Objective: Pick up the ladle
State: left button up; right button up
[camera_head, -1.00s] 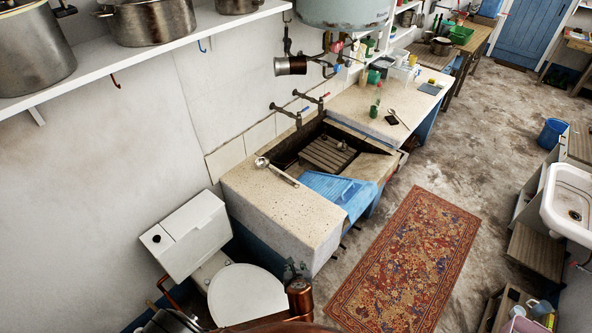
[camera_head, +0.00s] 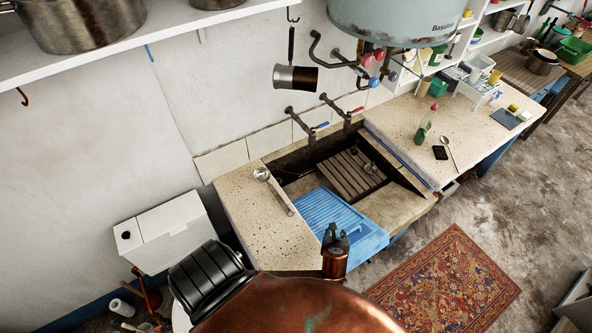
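The ladle (camera_head: 277,192) lies on the pale speckled stone counter left of the trough. Its round metal bowl is at the back, and its long handle points toward the front right. A blue ribbed drainboard (camera_head: 330,212) lies just right of its handle. My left gripper (camera_head: 336,234), dark with a copper-coloured wrist, is over the front edge of the blue drainboard, in front and to the right of the ladle. Its fingers look apart, with nothing between them, and it is clear of the ladle. My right gripper is not in view.
Wall taps (camera_head: 308,124) stand behind the trough. A metal cup (camera_head: 296,79) hangs on a hook, and a boiler (camera_head: 398,20) overhangs. The right counter (camera_head: 398,120) holds a spoon (camera_head: 450,153), bottle and dish rack. A toilet cistern (camera_head: 165,232) stands left. The counter around the ladle is clear.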

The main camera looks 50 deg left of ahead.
aim_at(261, 174)
jog(key=i, duration=1.05)
jog(key=u, duration=1.55)
